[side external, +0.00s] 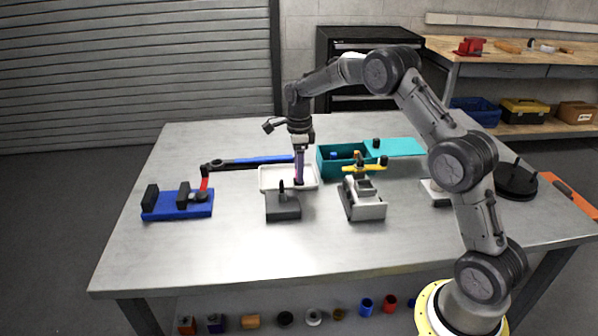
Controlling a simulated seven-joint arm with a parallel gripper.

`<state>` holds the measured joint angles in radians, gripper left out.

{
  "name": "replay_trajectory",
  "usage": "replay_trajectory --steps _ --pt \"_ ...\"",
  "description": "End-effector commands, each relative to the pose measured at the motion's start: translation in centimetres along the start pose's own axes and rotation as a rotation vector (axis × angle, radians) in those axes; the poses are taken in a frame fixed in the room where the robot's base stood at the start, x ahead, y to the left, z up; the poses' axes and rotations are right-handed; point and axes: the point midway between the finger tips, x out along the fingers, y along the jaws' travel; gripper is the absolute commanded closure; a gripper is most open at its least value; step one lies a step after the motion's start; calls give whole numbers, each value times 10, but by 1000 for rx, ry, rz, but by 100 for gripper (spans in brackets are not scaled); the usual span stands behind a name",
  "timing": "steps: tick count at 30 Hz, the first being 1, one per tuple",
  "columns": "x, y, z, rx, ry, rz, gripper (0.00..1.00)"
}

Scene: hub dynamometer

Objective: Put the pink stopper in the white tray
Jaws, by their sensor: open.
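The white tray (265,184) sits near the middle of the metal table. My gripper (299,181) points straight down over the right part of the tray, with its tips low, at or just above the tray floor; I cannot tell if they touch it. The jaws are open. A narrow purple-pink strip (299,164) shows along the fingers; I cannot tell whether it is the stopper or part of the gripper. No separate pink stopper can be made out in the tray or on the table; the fingers hide part of the tray.
A dark grey block with a peg (283,207) stands just in front of the tray. A teal box (331,171) is close on the right, with a grey-white fixture (366,207) before it. A blue fixture (177,205) stands left. The front table is clear.

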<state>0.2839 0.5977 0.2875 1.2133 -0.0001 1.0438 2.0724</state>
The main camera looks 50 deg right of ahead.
Motion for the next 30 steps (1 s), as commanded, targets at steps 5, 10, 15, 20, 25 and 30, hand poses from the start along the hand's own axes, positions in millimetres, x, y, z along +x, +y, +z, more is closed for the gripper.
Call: replay_trajectory --steps 5,10,15,20,25,30 --pt "-37 -1 1 0 -3 -6 36" --pt "-71 -1 0 0 -2 -4 36" --pt "-97 -1 0 0 -2 -3 36" --pt "-109 0 0 0 0 -1 36" --pt "-114 2 0 -15 -2 -4 36" --pt "-146 32 -1 -212 -21 -46 36"
